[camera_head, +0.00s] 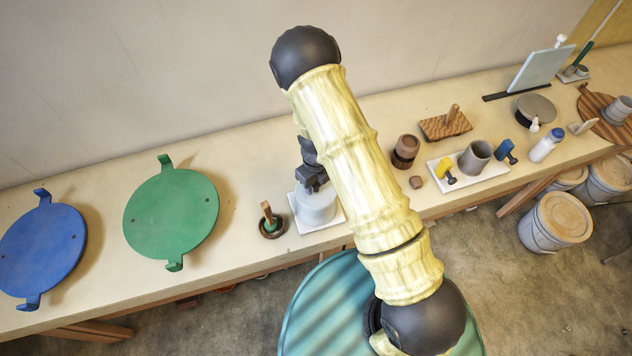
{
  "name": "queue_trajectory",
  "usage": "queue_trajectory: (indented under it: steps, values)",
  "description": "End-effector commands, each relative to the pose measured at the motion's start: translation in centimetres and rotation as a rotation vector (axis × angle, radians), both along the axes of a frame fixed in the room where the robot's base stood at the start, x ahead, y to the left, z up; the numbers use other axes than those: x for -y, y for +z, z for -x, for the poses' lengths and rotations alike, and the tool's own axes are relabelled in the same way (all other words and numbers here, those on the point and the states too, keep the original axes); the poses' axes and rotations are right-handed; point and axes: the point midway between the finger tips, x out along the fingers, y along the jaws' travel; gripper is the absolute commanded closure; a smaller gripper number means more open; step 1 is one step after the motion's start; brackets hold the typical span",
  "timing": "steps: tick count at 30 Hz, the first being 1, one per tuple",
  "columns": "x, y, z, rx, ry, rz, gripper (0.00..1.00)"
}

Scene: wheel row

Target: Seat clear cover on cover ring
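A pale, translucent cylinder (317,208), which looks like the clear cover, stands upright over a white square board (300,222) on the bench. My gripper (313,186) is black and points down at the top of the cylinder, touching or just above it. The fingertips are small and partly dark against each other, so I cannot tell whether they are shut on the cover. My arm hides part of the area to the right. The cover ring cannot be made out; it may be hidden under the cylinder.
A dark bowl with a wooden-handled tool (270,222) stands close left of the board. Green (172,213) and blue (42,250) round plates lie further left. A brown cup (405,152), a carved block (446,124) and a white tray (485,177) are to the right.

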Motion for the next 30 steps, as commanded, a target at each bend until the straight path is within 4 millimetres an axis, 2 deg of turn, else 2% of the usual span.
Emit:
queue_trajectory:
  steps: [11,30]
  values:
    - [0.0,0.1,0.0,0.000,0.000,0.000,0.59]
    - [0.0,1.7,0.0,0.000,-0.001,0.000,0.59]
